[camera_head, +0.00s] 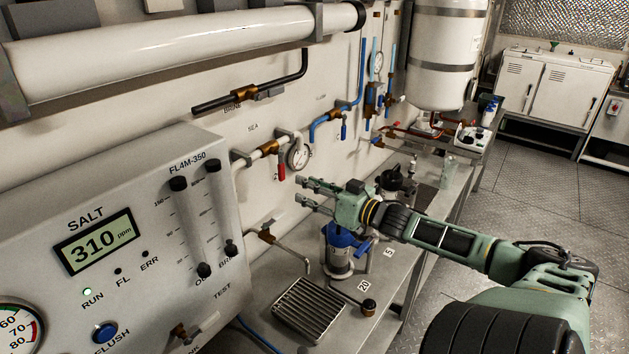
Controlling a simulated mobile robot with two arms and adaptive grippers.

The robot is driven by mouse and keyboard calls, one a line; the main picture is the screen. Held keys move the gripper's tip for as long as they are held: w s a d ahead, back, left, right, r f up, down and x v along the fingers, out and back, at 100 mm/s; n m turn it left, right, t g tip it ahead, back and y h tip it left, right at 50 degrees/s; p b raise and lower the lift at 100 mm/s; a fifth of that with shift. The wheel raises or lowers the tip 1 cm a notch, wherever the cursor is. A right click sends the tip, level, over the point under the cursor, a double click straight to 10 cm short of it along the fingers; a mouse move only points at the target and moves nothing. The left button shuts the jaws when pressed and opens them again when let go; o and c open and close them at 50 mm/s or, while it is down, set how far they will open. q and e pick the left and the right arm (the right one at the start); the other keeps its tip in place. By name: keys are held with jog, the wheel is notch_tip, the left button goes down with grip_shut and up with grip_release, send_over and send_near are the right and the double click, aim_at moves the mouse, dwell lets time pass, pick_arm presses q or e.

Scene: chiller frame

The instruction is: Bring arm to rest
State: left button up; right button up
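My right arm comes in from the lower right in the head view. Its green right gripper (300,194) points left toward the wall panel, above the workbench. Its fingers are apart with nothing seen between them. A blue and metal vessel (340,262) stands on the bench below the gripper's palm, partly hidden by it. I cannot tell from this view how far apart they are. My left gripper is not in view.
The grey control box (103,245) with a display reading 310 ppm is at left. A metal drain grate (308,309) lies on the bench (268,286). Pipes, a gauge (298,155) and valves line the wall. A white tank (440,55) hangs behind. The floor at right is clear.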

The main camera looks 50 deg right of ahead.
jog(key=shift+s, duration=0.4)
dwell(0.5)
